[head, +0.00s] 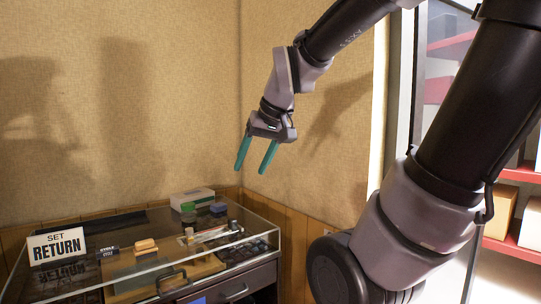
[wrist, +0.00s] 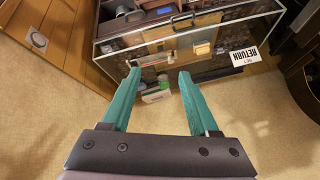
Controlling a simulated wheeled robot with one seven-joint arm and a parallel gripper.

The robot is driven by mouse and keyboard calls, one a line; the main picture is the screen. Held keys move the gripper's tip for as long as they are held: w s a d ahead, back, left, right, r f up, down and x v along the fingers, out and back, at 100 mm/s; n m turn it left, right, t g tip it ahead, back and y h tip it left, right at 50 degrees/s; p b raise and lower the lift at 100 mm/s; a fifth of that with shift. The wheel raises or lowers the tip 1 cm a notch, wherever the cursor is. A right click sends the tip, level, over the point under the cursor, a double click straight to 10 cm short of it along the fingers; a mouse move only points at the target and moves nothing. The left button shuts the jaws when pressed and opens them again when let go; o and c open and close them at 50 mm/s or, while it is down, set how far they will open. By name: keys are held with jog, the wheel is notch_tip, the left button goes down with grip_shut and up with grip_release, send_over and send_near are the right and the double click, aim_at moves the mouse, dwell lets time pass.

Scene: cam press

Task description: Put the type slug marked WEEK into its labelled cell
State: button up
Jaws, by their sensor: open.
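My gripper (head: 251,170) is open and empty, high above the glass-topped case (head: 165,272) near the back wall. In the wrist view its two teal fingers (wrist: 159,72) are spread, with the case beyond them. No slug marked WEEK can be made out; the lettering is too small to read. Several small dark and grey pieces (head: 219,208) stand at the right part of the case top. A dark compartmented tray (head: 250,250) shows at the right end of the case, but its cell labels cannot be read.
A sign reading SET RETURN (head: 56,246) stands at the case's left. An orange-tan block (head: 146,246) and a small dark lettered block (head: 107,252) are near the middle. A white-and-green box (head: 192,198) stands at the back. The air around my gripper is clear.

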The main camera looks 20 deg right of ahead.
jog(key=s+m, duration=0.1)
jog(key=s+d+r+m, duration=0.1)
jog(key=s, duration=0.1)
jog(key=s+d+r+m+t, duration=0.1)
jog(key=shift+s+d+r, duration=0.15)
jog(key=shift+s+d, duration=0.1)
